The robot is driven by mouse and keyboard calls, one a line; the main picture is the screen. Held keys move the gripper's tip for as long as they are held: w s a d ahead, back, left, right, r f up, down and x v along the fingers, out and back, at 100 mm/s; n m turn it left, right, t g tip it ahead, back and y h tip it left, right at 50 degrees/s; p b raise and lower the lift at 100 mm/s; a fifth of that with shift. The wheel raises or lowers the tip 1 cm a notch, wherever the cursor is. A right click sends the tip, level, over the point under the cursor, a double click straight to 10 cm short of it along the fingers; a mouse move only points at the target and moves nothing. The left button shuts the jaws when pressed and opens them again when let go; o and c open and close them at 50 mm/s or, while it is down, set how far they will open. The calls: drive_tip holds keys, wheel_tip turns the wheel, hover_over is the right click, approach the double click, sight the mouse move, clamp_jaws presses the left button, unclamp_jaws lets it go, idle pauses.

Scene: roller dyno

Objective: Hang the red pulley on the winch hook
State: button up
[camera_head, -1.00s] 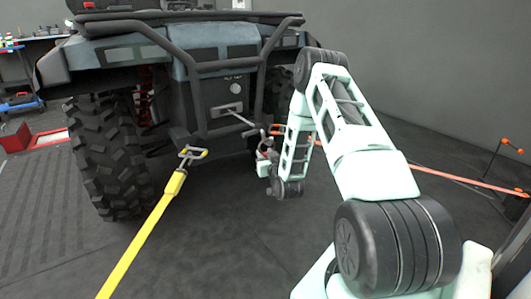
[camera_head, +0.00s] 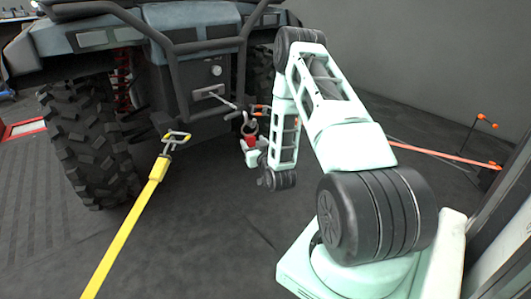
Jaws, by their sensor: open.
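The red pulley (camera_head: 250,140) is a small red piece near the front of the vehicle, just right of the picture's middle line of the bumper. A dark curved piece, which looks like the winch hook (camera_head: 249,125), is right above it at the end of the winch line (camera_head: 222,100). The two appear to touch, but I cannot tell whether the pulley hangs on the hook. My gripper (camera_head: 253,154) is open and close below the pulley. Its jaws are small and partly hidden, so any contact with the pulley is unclear.
The vehicle's bull bar (camera_head: 185,45) and front tyre (camera_head: 80,150) stand behind and left. A yellow strap (camera_head: 125,230) with a metal hook runs across the floor. An orange strap (camera_head: 440,155) runs right to an anchor.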

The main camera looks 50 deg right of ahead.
drive_tip(key=b+v, duration=0.1)
drive_tip(key=v, duration=1.1)
drive_tip(key=shift+s+a, duration=0.1)
drive_tip(key=shift+a, duration=0.1)
